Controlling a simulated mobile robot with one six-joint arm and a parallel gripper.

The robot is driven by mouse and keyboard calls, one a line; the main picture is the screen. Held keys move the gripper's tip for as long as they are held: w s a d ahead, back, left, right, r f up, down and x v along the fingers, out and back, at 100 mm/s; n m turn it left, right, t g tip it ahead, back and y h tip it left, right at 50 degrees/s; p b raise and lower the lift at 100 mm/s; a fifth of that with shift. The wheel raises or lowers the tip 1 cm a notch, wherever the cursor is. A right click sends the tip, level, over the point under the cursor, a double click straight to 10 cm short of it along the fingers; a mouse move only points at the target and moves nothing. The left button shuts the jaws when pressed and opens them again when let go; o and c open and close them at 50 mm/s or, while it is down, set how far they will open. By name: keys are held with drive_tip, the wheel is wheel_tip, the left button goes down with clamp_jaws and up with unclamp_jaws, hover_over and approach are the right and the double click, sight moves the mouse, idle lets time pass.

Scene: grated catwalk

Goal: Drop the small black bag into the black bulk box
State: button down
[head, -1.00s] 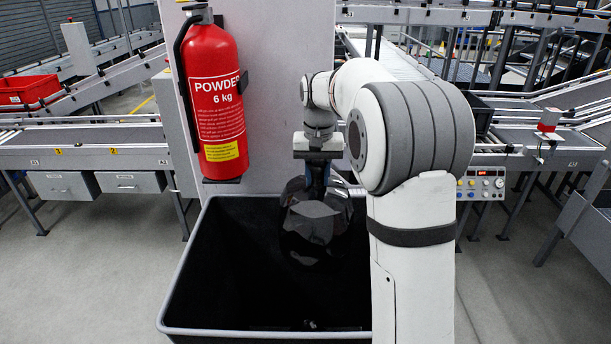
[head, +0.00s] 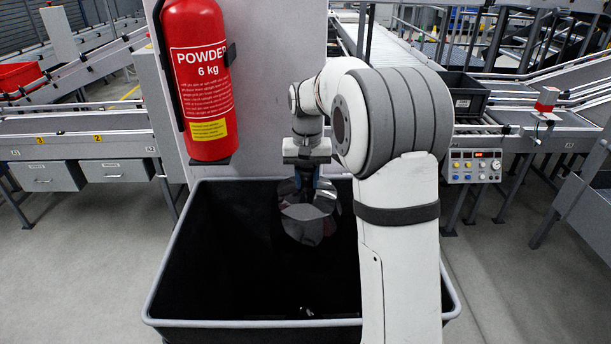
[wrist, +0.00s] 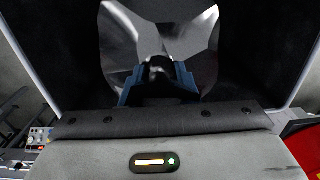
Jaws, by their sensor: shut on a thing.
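The small black bag (head: 308,220) is dark, glossy and faceted. It hangs from my gripper (head: 306,182), which is shut on its top. In the wrist view the bag (wrist: 200,45) spreads out beyond the blue-grey fingers of my gripper (wrist: 157,75). The black bulk box (head: 190,262) is a large open bin with a grey rim. In the head view the bag is over the box's opening, toward its back wall; its exact height against the rim is hard to tell. My arm covers part of the box's right side.
A red fire extinguisher (head: 200,80) hangs on a grey pillar (head: 265,90) right behind the box. Conveyors stand left and right, with a control panel (head: 473,166) at right. A small light object (head: 307,311) lies low inside the box near its front wall.

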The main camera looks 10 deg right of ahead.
drive_tip(key=shift+f+b, duration=0.55)
drive_tip(key=shift+f, duration=0.5)
drive_tip(key=c, duration=1)
unclamp_jaws()
drive_tip(key=shift+c, duration=0.2)
drive_tip(key=shift+f, duration=0.1)
